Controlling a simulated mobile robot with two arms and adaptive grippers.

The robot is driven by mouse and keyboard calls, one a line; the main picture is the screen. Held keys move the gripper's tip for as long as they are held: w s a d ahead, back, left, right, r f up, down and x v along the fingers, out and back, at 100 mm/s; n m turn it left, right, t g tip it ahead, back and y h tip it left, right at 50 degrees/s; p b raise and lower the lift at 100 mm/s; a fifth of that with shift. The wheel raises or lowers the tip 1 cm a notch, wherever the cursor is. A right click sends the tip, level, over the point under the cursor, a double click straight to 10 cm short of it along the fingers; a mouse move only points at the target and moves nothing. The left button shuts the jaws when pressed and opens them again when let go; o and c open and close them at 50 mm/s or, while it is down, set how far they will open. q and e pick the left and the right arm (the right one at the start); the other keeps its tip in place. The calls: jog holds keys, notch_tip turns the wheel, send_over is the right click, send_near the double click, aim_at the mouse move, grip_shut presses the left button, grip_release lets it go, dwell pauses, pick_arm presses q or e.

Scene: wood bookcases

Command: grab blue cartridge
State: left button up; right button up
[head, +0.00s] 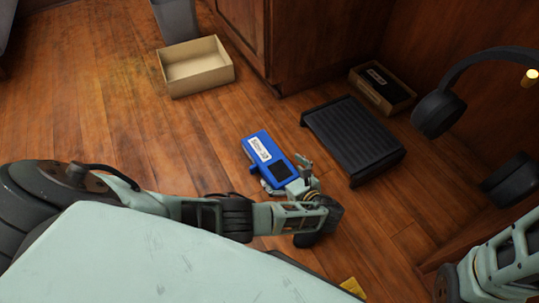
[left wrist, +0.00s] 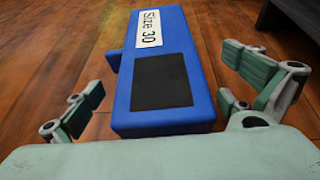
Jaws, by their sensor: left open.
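The blue cartridge (head: 265,155) lies on the wooden floor, with a white "Size 30" label and a dark square panel on top. It also shows large in the left wrist view (left wrist: 193,78). My left gripper (head: 283,180) is at the cartridge's near end. In the left wrist view the fingers of my left gripper (left wrist: 165,95) are open, one on each side of the cartridge, with a visible gap on the left side. Part of my right arm shows at the lower right of the head view; its gripper is not visible.
An open cardboard box (head: 197,67) and a grey bin (head: 176,20) stand at the back left. A black ribbed stand (head: 352,138) is right of the cartridge, with a small box (head: 382,90) behind it. A wooden cabinet (head: 300,40) stands behind. The floor left of the cartridge is clear.

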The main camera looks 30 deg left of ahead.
aim_at(266, 163)
pick_arm(q)
jog(key=b+x, duration=0.1)
jog(key=x, duration=0.2)
jog(key=shift+d, duration=0.1)
jog(key=shift+c, duration=0.5)
jog(key=c, duration=1.5)
